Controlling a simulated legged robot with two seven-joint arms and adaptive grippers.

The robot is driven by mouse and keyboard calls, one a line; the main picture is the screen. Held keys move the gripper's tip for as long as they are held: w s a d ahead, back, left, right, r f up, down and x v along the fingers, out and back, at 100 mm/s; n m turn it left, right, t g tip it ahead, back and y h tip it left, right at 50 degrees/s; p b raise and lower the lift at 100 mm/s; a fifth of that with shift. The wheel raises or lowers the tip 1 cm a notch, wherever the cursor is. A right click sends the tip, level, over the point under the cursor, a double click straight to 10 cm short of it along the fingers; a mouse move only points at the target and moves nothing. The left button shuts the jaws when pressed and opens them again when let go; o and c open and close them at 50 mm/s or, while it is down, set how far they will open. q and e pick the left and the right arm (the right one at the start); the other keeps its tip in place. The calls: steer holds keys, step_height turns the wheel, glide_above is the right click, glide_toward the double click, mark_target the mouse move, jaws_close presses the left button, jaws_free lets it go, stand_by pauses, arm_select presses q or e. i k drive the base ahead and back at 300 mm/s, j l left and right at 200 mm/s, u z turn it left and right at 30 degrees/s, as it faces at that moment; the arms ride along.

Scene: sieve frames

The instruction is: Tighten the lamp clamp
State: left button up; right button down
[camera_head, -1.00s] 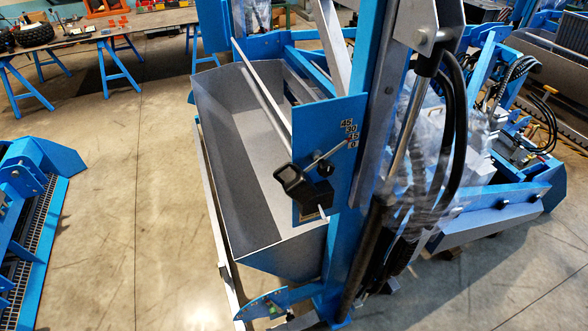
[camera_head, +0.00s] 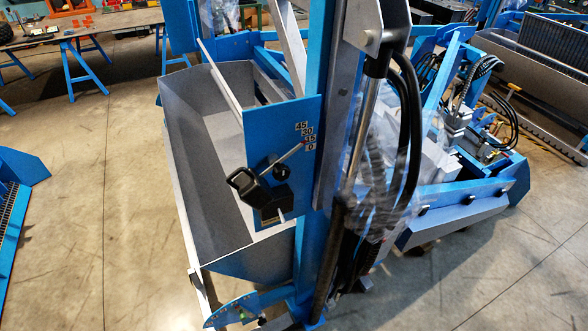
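No lamp can be made out in the head view. A black clamp-like part with a looped handle (camera_head: 243,182) sits on a blue plate (camera_head: 262,128). Beside the handle are a round black knob (camera_head: 281,172) and a black block (camera_head: 271,199). A thin silver pointer (camera_head: 288,156) slants up to the right, its tip near the 15 on the plate's number scale (camera_head: 307,136). I cannot tell how tight the clamp is. Neither of my grippers is in view.
A grey hopper (camera_head: 196,150) stands behind the plate. A blue post (camera_head: 310,250) and black hoses (camera_head: 410,110) are to its right. A workbench (camera_head: 90,25) with blue trestles stands at the back left. Concrete floor (camera_head: 95,220) is open at the left.

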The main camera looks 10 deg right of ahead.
mark_target(281, 172)
steer(key=l+u, duration=0.25)
steer(key=l, duration=0.3)
steer(key=l+u, duration=0.25)
steer(key=l, duration=0.3)
steer(key=k+l+u, duration=0.15)
steer(key=l+u, duration=0.15)
steer(key=l, duration=0.25)
steer(key=u, duration=0.4)
